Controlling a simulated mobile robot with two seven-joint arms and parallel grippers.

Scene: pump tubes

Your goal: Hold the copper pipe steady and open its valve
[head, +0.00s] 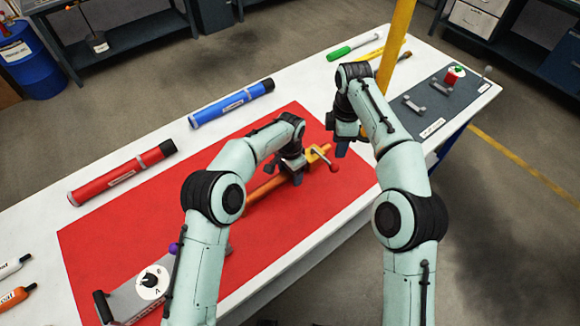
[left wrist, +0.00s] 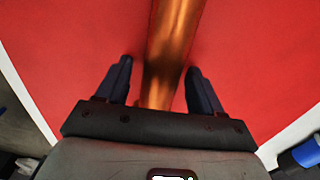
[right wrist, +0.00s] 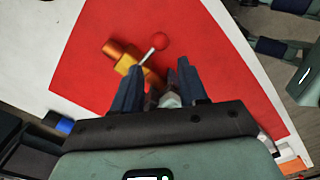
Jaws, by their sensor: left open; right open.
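The copper pipe (head: 265,188) lies on the red mat (head: 120,228). Its yellow valve (head: 314,154) is at the far right end, with a lever ending in a red ball (head: 334,167). My left gripper (head: 292,168) is over the pipe near the valve. In the left wrist view the pipe (left wrist: 176,40) runs between its open fingers, with gaps at both sides. My right gripper (head: 337,138) is open and empty, above and right of the valve. In the right wrist view the red ball (right wrist: 159,41) and lever lie beyond the fingertips, towards the left finger.
A red tube (head: 122,172) and a blue tube (head: 232,104) lie along the table's far side. A dial box (head: 130,300) stands near left. A yellow post (head: 396,45) rises behind my right arm. A dark panel (head: 437,108) is at right.

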